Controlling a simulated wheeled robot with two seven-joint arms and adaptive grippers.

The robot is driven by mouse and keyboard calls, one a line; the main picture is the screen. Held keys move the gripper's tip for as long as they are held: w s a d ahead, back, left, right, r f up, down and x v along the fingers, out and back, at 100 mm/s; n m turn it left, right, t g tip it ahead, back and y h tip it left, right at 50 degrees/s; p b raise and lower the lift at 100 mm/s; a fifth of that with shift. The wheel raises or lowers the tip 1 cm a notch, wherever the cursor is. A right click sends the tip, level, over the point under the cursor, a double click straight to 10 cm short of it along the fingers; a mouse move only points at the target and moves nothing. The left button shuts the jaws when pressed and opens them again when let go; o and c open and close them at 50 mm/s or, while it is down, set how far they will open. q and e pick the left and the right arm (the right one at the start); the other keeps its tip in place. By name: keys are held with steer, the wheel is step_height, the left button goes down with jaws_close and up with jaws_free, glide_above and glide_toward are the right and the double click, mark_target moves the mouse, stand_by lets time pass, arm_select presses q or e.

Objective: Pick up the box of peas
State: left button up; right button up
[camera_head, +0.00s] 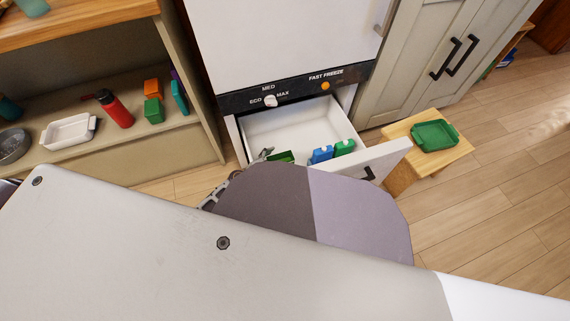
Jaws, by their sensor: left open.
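A white freezer drawer (297,126) is pulled open below the control panel. In it are a dark green box (285,156), a blue box (322,154) and a green box (344,147). I cannot read any label, so I cannot tell which one is the box of peas. My left gripper (266,153) is over the left part of the drawer, close beside the dark green box. It is open, and most of it is hidden behind my own arm. Contact cannot be told. My right gripper is not in view.
The drawer front (380,160) juts out with a dark handle. A wooden stool (397,134) with a green tray (419,146) stands to its right. A shelf unit (185,147) at the left holds a red bottle (115,111) and a white dish (56,142). The floor at right is clear.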

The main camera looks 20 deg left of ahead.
arm_select(q)
steer(key=shift+w+d+f, duration=0.15)
steer(key=shift+w+f, duration=0.05)
steer(key=shift+w, duration=0.1)
steer(key=shift+c, duration=0.4)
jaws_close()
stand_by(0.4)
